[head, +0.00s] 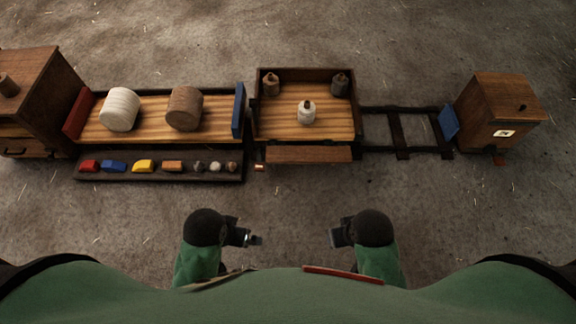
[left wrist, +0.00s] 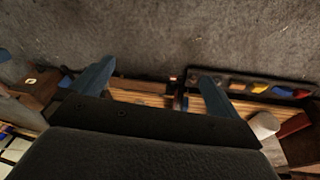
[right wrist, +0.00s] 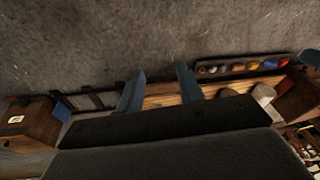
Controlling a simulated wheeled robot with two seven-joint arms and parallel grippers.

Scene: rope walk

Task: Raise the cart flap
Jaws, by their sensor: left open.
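The cart (head: 305,110) has a pale plank floor, and dark walls show at its back and sides. Its flap (head: 308,154), a brown board, lies folded down along the near side. In the left wrist view the flap (left wrist: 142,86) shows between the fingers. Three small weight-like pieces stand on the cart floor, one pale (head: 306,113) and two dark. My left gripper (head: 258,240) is open and empty, nearer to me than the flap and left of it. My right gripper (head: 331,237) is empty, its fingers apart, nearer than the flap's right part. Neither touches the flap.
Left of the cart is a plank bed with a white roll (head: 120,109) and a brown roll (head: 185,108). A dark tray (head: 130,177) of small coloured pieces lies before it. Rails (head: 400,130) lead right to a wooden box (head: 497,112). The floor before the cart is clear.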

